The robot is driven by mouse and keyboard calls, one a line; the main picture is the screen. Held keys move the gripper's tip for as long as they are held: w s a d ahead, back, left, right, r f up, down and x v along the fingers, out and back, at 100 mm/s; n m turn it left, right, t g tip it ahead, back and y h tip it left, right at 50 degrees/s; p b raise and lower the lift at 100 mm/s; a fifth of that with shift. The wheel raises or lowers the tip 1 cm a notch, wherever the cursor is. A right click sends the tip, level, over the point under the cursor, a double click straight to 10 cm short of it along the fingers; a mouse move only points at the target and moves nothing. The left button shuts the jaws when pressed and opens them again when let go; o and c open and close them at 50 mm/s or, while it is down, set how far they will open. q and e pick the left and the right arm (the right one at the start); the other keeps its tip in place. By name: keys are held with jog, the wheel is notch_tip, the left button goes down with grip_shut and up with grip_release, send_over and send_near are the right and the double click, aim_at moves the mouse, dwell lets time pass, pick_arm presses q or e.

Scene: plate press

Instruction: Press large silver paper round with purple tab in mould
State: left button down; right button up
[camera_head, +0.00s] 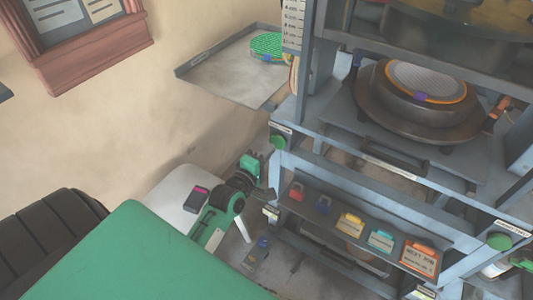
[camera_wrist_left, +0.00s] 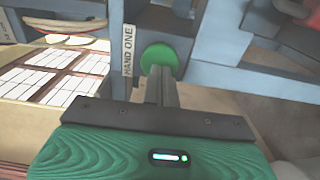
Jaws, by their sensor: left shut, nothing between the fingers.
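The silver paper round (camera_head: 427,78), with an orange rim and a purple tab (camera_head: 420,97), lies on the round dark mould (camera_head: 415,118) in the press. The tab points to the front. The upper press part (camera_head: 440,22) hangs above it with a gap. My left gripper (camera_wrist_left: 162,75) is shut and empty. Its fingertips are at the green button (camera_wrist_left: 158,58) labelled HAND ONE, which also shows in the head view (camera_head: 278,142); I cannot tell whether they touch. A green part at the far right edge may be my right gripper (camera_head: 525,264), largely cut off.
A second green button (camera_head: 500,242) sits on the right post. A side tray (camera_head: 215,80) holds a green mesh round (camera_head: 267,45). A lower shelf carries several coloured tags, including an orange one (camera_head: 420,258). The press frame's posts and beams limit room around my left gripper.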

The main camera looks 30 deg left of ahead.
pick_arm(q)
jog(key=shift+w, duration=0.8)
jog(key=shift+s+p, duration=0.2)
jog(key=shift+p, duration=0.35)
